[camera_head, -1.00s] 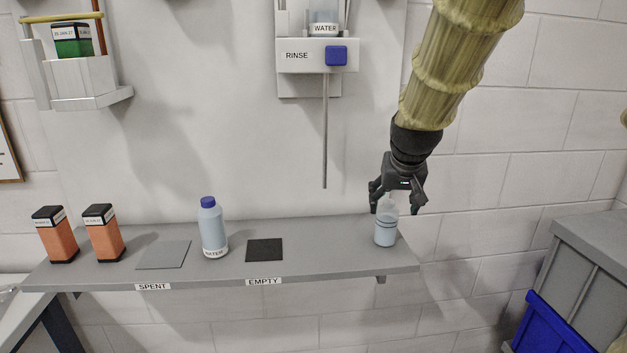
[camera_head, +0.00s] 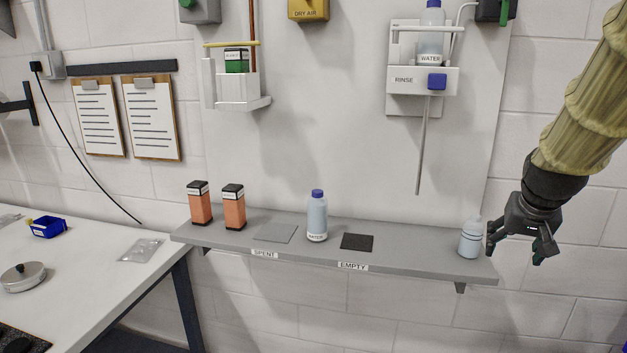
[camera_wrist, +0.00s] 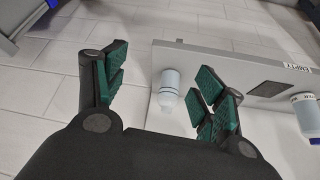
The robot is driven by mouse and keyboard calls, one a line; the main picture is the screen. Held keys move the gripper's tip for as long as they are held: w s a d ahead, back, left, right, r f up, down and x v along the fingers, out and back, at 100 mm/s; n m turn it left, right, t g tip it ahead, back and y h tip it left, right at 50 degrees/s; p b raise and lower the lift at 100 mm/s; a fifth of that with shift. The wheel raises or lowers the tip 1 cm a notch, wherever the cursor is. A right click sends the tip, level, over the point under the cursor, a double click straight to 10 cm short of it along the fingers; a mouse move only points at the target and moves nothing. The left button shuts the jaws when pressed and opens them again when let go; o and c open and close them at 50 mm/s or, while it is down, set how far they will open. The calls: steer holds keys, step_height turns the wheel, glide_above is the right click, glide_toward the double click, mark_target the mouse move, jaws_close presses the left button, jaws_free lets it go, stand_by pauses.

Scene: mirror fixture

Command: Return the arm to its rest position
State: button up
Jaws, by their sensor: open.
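My gripper (camera_head: 515,252) is open and empty, just right of the shelf's right end in the head view. A pale blue bottle with a whitish top (camera_head: 469,241) stands upright at the right end of the grey shelf (camera_head: 410,262), close to the left finger. It also shows in the wrist view (camera_wrist: 169,88), beside the fingers; whether they touch is unclear.
The shelf also holds a blue-capped water bottle (camera_head: 317,217), a dark pad (camera_head: 357,242), a grey pad (camera_head: 274,233) and two orange containers (camera_head: 200,207) (camera_head: 234,210). A rinse unit (camera_head: 408,80) with a thin tube hangs above. The space right of the shelf is clear.

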steer(key=s+a+f+n+g, duration=0.1)
steer(key=s+a+f, duration=0.1)
steer(key=f, duration=0.9)
steer(key=s+a+f+n+g, duration=0.1)
steer(key=s+a+f, duration=0.2)
steer(key=f, duration=0.9)
steer(key=s+a+f+n+g, duration=0.1)
steer(key=s+a+f, duration=0.1)
steer(key=f, duration=0.9)
steer(key=s+a+f+y, duration=0.1)
steer(key=s+a+f, duration=0.2)
steer(key=s+f, duration=0.4)
steer(key=s+a+f+n+g, duration=0.1)
steer(key=s+a+f, duration=0.3)
steer(key=s+f, duration=0.4)
steer(key=s+a+f+g+y, duration=0.1)
steer(key=s+a+f, duration=0.2)
steer(key=s+f, duration=0.4)
steer(key=s, duration=0.4)
steer(key=shift+s+a+f+n+y, duration=0.3)
steer(key=shift+s+f, duration=0.05)
